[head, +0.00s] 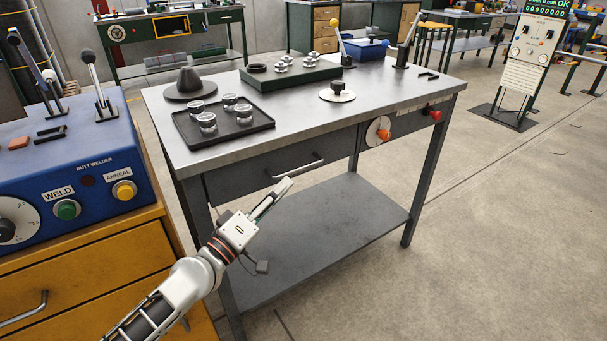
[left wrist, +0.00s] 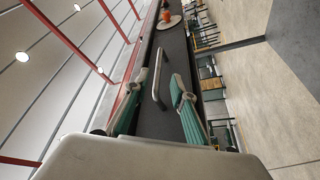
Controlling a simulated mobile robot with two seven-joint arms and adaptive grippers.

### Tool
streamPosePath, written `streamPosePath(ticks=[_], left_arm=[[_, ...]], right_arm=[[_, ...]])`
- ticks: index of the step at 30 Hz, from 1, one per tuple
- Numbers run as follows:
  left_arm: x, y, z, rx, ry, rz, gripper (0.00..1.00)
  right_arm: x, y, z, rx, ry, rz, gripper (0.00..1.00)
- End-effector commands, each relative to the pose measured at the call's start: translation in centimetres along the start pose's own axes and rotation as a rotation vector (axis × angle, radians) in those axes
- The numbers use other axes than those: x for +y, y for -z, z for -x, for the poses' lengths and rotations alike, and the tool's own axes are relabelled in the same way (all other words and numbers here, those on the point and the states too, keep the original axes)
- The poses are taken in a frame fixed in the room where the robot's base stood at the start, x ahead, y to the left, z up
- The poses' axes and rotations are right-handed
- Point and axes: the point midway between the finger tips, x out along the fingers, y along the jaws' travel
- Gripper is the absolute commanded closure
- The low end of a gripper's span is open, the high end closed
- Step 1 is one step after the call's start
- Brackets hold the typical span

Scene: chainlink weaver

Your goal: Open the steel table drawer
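The steel table (head: 300,120) stands in the middle of the head view. Its dark drawer front (head: 245,172) is under the left part of the top and looks flush with the frame, so the drawer appears shut. A light bar handle (head: 298,170) is on the drawer front. My left gripper (head: 275,194) is just in front of the drawer, close below the handle. In the left wrist view, its green-padded fingers (left wrist: 165,88) are spread apart and empty, with the handle (left wrist: 157,80) ahead between them. I cannot tell whether they touch it. My right gripper is out of view.
A tray of jars (head: 240,135), a green block (head: 290,75) and a grey cone (head: 188,82) sit on the tabletop. A blue butt welder (head: 70,165) on a yellow cabinet (head: 100,270) stands close on the left. A lower shelf (head: 330,235) lies beneath the drawer.

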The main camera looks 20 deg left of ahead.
Motion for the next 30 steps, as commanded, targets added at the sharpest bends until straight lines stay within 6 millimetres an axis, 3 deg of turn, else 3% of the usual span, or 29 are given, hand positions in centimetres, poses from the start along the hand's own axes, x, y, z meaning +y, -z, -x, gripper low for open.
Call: streamPosePath(ticks=[7,15,28,30], left_arm=[[0.8,0.6,-3.2,0.008,-0.011,0.008,0.75],[0.3,0.4,-6.8,0.005,-0.005,0.007,0.75],[0.2,0.2,-7.9,0.002,-0.003,0.006,0.75],[0.2,0.2,-7.9,0.002,-0.003,0.006,0.91]], right_arm=[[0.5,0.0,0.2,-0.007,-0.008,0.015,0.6],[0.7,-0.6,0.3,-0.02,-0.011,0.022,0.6],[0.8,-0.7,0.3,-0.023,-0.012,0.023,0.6],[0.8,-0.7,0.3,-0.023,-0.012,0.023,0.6]])
